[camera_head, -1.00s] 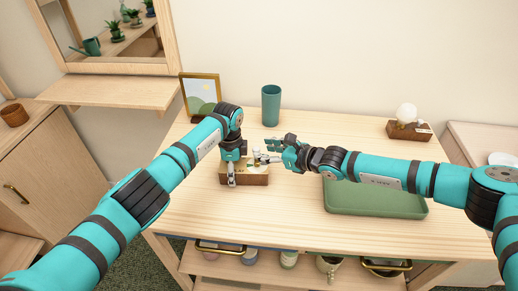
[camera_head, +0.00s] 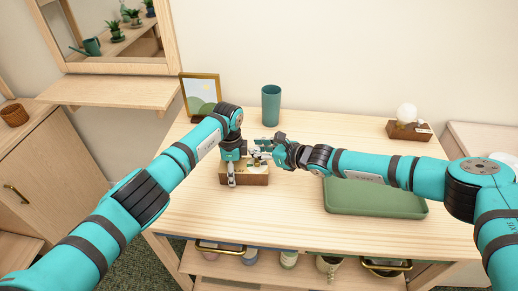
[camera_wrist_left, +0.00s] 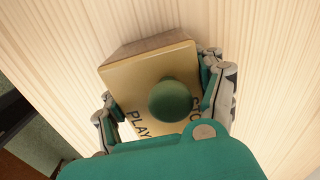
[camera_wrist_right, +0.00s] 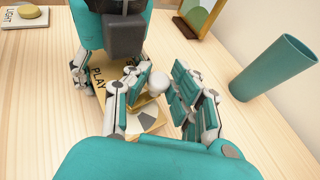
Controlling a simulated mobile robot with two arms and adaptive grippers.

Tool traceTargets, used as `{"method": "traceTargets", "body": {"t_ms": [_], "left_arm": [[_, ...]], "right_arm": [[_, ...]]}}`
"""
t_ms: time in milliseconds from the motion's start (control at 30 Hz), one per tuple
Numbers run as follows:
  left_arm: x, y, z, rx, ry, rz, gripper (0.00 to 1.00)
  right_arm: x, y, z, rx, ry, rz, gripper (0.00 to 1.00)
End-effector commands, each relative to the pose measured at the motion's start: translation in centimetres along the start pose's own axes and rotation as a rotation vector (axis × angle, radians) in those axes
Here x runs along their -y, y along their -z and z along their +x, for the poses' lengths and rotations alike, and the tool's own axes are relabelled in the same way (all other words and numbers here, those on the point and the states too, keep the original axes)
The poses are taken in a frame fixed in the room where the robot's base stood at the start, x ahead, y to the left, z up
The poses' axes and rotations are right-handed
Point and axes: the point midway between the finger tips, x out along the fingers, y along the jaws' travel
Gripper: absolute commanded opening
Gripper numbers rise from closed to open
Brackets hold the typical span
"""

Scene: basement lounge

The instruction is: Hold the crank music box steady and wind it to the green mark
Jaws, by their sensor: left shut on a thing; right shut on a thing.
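The music box (camera_head: 258,179) is a small wooden box with a yellowish top near the desk's front left. My left gripper (camera_head: 240,173) points down with its fingers on two opposite sides of it. In the left wrist view, a round green knob (camera_wrist_left: 170,101) and the words PLAY and STOP show on its top. My right gripper (camera_head: 264,151) is at the box's right end, shut on the crank's white knob (camera_wrist_right: 158,83). A dial with white and grey sectors (camera_wrist_right: 148,120) shows below the knob, partly covered by fingers; I cannot make out a green mark.
A teal cup (camera_head: 271,105) and a picture frame (camera_head: 201,95) stand behind the box. A green tray (camera_head: 375,204) lies under my right forearm. A globe lamp (camera_head: 407,128) stands back right. A LIGHT plate (camera_wrist_right: 25,19) shows in the right wrist view.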

Motion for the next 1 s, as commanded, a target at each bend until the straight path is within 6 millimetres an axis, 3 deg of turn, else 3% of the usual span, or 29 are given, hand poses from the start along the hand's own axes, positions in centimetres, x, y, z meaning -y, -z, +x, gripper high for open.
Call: {"method": "traceTargets", "body": {"t_ms": [1000], "left_arm": [[0.1,0.1,0.0,-0.001,0.004,-0.001,0.20]], "right_arm": [[-1.6,0.4,0.8,-0.001,-0.072,-0.017,0.00]]}}
